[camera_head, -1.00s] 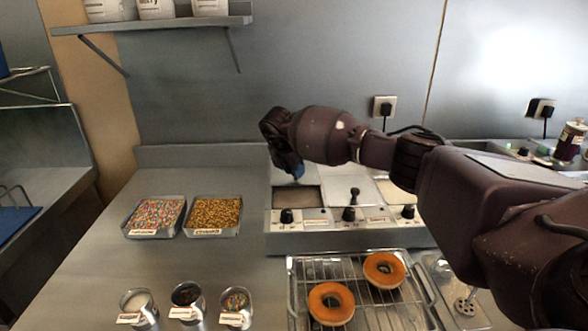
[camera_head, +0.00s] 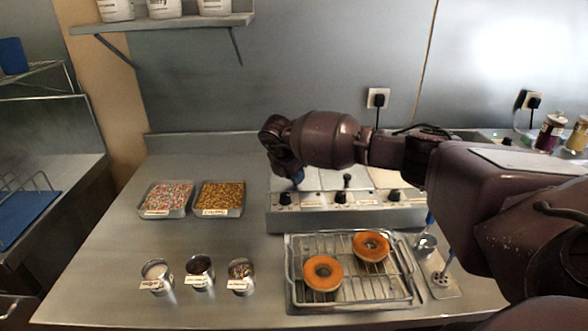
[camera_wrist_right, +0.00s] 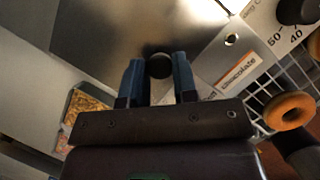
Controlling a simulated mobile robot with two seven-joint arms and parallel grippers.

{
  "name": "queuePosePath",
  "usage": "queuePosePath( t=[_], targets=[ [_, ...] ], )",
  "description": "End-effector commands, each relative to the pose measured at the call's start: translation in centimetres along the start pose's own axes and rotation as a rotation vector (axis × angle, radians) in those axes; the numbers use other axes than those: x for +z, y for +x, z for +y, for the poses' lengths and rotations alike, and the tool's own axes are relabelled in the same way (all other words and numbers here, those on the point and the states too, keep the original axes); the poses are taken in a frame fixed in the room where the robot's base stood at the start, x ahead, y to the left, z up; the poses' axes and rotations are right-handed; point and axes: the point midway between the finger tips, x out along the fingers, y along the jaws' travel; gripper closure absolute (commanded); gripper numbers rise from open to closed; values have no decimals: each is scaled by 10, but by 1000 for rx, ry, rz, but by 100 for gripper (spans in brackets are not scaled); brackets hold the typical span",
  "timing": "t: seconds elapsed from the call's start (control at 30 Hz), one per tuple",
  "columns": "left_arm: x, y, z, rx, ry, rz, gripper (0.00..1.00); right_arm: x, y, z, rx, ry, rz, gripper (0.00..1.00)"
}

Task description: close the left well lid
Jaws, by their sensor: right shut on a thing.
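The glaze station (camera_head: 345,218) stands at the back of the counter, with knobs along its front panel. The left well lid (camera_wrist_right: 115,35) is a flat metal plate with a small dark round knob (camera_wrist_right: 159,66). In the head view my right gripper (camera_head: 298,178) is over the station's left end and partly hides this lid. In the right wrist view, my right gripper (camera_wrist_right: 158,80) has its blue fingers on both sides of the lid knob, shut on it. The lid lies flat up to the front panel labelled "chocolate" (camera_wrist_right: 238,72), and no open well shows there. My left gripper is out of view.
A wire rack (camera_head: 345,285) with two orange-glazed donuts stands in front of the station. Two sprinkle trays (camera_head: 168,213) and several small cups (camera_head: 200,285) are on the left. The counter between trays and rack is clear.

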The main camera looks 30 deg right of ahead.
Motion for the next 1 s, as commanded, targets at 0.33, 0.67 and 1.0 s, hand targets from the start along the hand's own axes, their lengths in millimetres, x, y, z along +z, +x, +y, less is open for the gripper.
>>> queuePosePath(
  t=[0.33, 0.67, 1.0],
  targets=[
    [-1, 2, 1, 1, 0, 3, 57, -4, 1, -2, -7, -7, 7, 66],
    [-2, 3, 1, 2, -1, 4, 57, -3, 1, -1, -5, -4, 5, 47],
    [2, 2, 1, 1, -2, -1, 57, -2, -27, 0, -1, -4, 4, 47]
  ],
)
